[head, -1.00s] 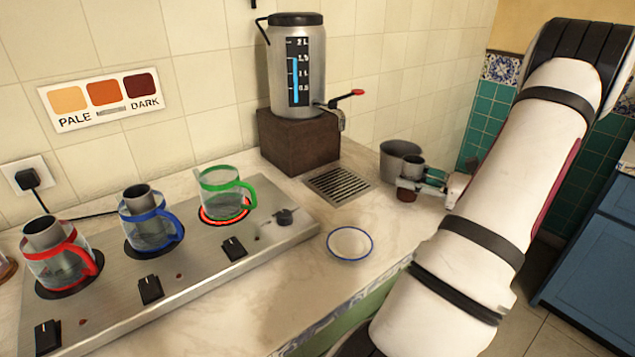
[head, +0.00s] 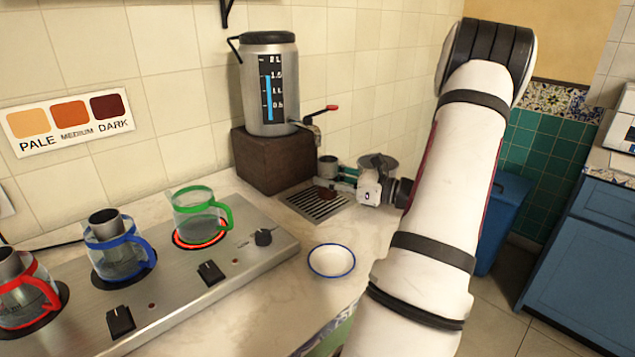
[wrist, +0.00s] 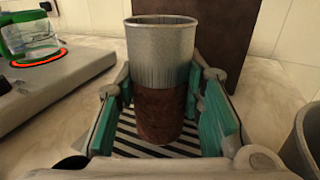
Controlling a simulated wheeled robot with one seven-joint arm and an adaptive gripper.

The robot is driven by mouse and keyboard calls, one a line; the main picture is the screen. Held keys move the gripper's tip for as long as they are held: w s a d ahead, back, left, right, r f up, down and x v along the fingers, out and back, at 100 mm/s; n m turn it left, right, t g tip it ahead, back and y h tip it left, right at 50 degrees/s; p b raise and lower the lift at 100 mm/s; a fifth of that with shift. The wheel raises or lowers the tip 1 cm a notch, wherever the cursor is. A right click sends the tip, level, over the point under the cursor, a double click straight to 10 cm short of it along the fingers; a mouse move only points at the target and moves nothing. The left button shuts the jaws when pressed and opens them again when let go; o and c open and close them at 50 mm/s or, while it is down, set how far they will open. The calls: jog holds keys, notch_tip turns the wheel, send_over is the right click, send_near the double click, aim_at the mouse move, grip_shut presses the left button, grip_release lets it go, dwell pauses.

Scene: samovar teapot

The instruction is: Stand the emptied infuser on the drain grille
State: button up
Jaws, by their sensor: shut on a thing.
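The infuser is a grey mesh cylinder with a brown lower part (head: 327,166). It is upright between the fingers of my gripper (head: 338,181), at the back right of the drain grille (head: 312,206). In the wrist view the infuser (wrist: 160,52) fills the middle, and my gripper (wrist: 160,112) is shut on its brown part with teal pads on both sides. The grille's slats (wrist: 130,148) show beneath and around its base. I cannot tell whether the base touches the grille. The inside of the infuser is mostly hidden.
The steel urn (head: 268,85) stands on a brown block (head: 268,162) behind the grille, its tap close to my gripper. A grey bin (head: 380,163) is just behind my gripper. A blue-rimmed dish (head: 331,260) and the glowing burner with a green-handled glass (head: 197,213) are nearer.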

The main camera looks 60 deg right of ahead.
jog(key=w, duration=0.3)
jog(key=shift+a+f, duration=0.2)
jog(key=shift+a, duration=0.1)
jog(key=shift+s+f+b, duration=0.1)
jog(key=shift+f+b, duration=0.25)
jog(key=shift+f, duration=0.2)
jog(key=shift+f, duration=0.1)
jog(key=o, duration=1.2)
jog(key=shift+f, duration=0.1)
jog(key=shift+c, duration=0.2)
